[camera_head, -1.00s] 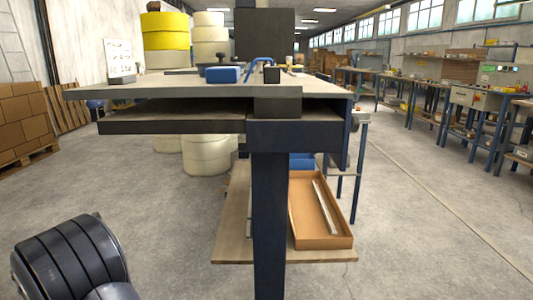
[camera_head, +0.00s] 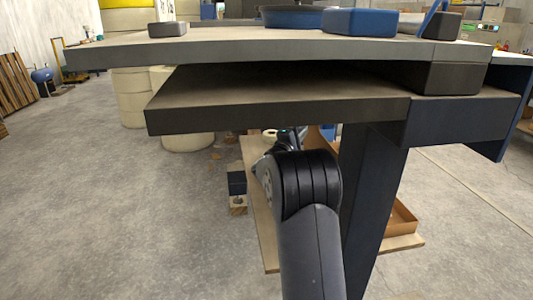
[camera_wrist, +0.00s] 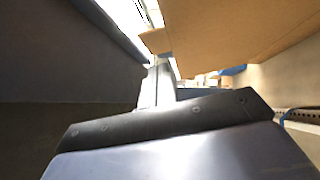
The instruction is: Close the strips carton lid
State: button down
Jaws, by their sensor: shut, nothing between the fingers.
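The strips carton (camera_head: 402,217) is an open brown box on the low shelf under the bench. In the head view a bench leg and my arm hide most of it. A brown flap (camera_head: 318,142) stands up behind my arm and looks like its lid. In the wrist view a large brown cardboard panel (camera_wrist: 225,35) fills the upper right, close beside the fingers; I cannot tell if they touch. My gripper (camera_wrist: 155,85) is shut and empty.
The workbench top (camera_head: 240,48) and a dark under-shelf (camera_head: 270,95) hang over my arm. A dark blue bench leg (camera_head: 368,190) stands just right of my arm. The low wooden shelf (camera_head: 262,225) lies beneath.

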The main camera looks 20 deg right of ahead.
jog(key=shift+s+d+r, duration=0.1)
jog(key=shift+d+r, duration=0.05)
jog(key=shift+d, duration=0.45)
jog(key=shift+s+d+r, duration=0.1)
jog(key=shift+d, duration=0.5)
